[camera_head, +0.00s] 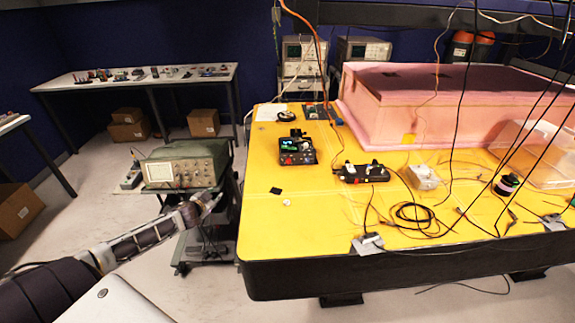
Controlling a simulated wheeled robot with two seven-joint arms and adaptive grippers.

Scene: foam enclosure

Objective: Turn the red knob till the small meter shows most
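A small black meter (297,148) with a lit screen stands on the left part of the yellow table. Its screen shows small lit marks, too small to read. A red spot (289,161), likely the red knob, shows low on its front. My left arm comes in from the lower left. My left gripper (212,203) is off the table's left edge, in front of the cart and apart from the meter. Its fingers are too small to tell open from shut. My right gripper is out of view.
The yellow table (310,240) has a pink foam enclosure (435,110) at the back and a clear bin (540,155) at right. A black box (361,173) and loose cables lie right of the meter. An oscilloscope (180,172) sits on a cart at left. Cables hang at right.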

